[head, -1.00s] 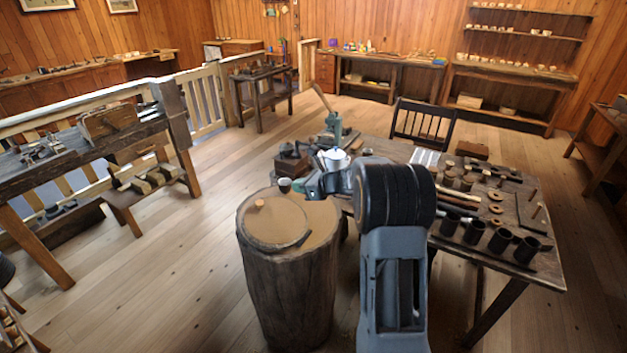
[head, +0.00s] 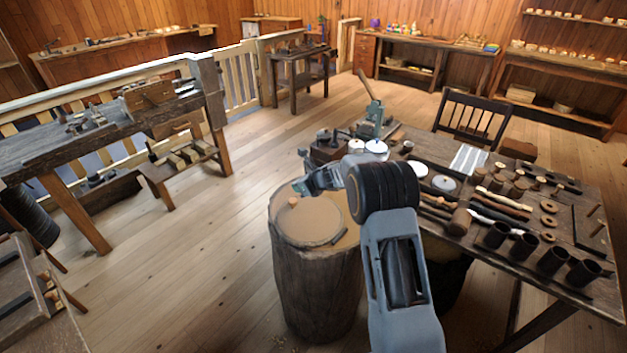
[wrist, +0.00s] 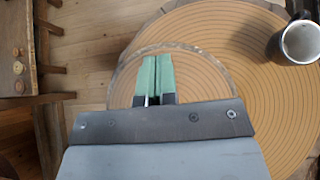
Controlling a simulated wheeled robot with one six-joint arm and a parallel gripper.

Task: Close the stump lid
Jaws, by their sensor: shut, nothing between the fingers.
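The wooden stump (head: 312,290) stands on the floor left of my arm. My gripper (head: 299,187) is just above the far side of the stump top, near the knob. In the wrist view my green fingers (wrist: 155,62) are shut and empty over a grey-rimmed circle on the ringed stump top (wrist: 235,45). The knob is not visible there.
The workbench (head: 585,285) stands to the right, with several dark cups, spools and white lidded pots (head: 376,148). The floor (head: 180,270) left of the stump is clear.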

